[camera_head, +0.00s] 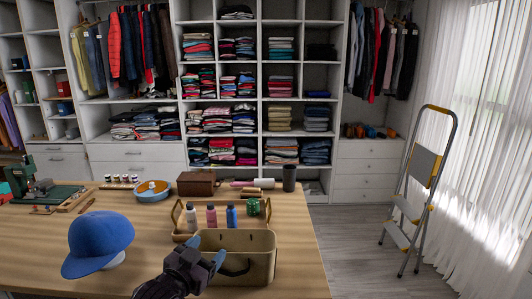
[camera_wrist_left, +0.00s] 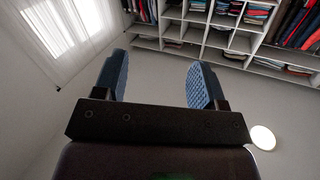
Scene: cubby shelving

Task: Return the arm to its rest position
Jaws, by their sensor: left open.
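My left gripper (camera_head: 208,250) shows in the head view at the bottom centre, over the table's front part and at the left side of a tan bin (camera_head: 262,258). I cannot tell whether it touches the bin. In the left wrist view its two blue fingers (camera_wrist_left: 162,82) stand wide apart with nothing between them. Behind them that view shows the ceiling, shelving and a window. My right gripper is in neither view.
The wooden table (camera_head: 150,222) bears a blue cap (camera_head: 98,240) on a stand, a tray (camera_head: 262,212) with several bottles, a blue bowl (camera_head: 152,194), a brown box (camera_head: 197,184) and a dark cup (camera_head: 289,178). A stepladder (camera_head: 424,165) stands right of it on open floor.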

